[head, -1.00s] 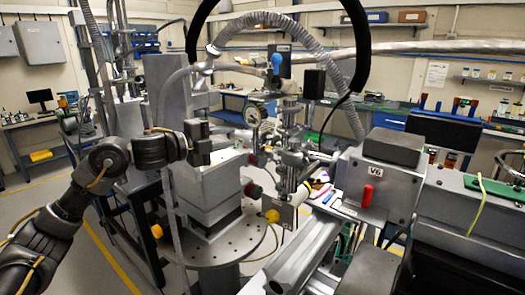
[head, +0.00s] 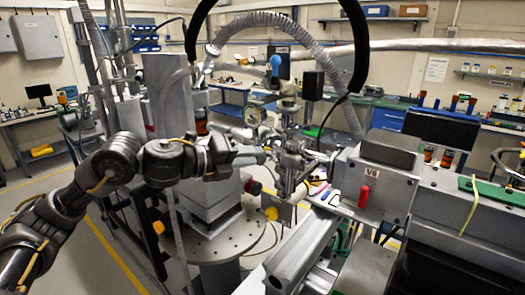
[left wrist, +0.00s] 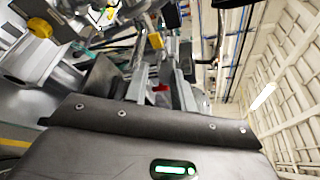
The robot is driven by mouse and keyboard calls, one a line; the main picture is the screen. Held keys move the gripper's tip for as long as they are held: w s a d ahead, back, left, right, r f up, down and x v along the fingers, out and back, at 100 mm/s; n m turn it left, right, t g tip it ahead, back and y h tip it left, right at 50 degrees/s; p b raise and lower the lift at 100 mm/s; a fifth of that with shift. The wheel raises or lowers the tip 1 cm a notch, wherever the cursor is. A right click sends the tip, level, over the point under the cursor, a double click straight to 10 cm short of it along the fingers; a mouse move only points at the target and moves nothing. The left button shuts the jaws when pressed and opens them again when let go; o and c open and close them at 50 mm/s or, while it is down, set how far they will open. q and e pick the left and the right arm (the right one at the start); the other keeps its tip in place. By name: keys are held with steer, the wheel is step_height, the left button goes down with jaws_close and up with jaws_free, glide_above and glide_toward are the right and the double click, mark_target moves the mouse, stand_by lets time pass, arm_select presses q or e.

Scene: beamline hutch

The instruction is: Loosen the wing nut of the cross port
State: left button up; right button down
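The steel cross port (head: 291,158) stands on the vertical vacuum column in the middle of the head view. Its wing nut is too small to make out there. My left gripper (head: 262,156) reaches in from the left, with its fingers level and pointing right, close to the left side of the cross. I cannot tell whether the fingertips touch anything or how far apart they are. My right gripper is not in view.
A round gauge (head: 252,117) sits just above the left fingers. The grey V6 box (head: 375,185) with a red handle stands right of the column. A round perforated table (head: 215,248) lies beneath.

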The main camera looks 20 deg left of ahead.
mark_target(268, 155)
arm_select(q)
steer(key=shift+p+x, duration=0.4)
steer(key=shift+x, duration=1.5)
steer(key=shift+c, duration=0.4)
jaws_close()
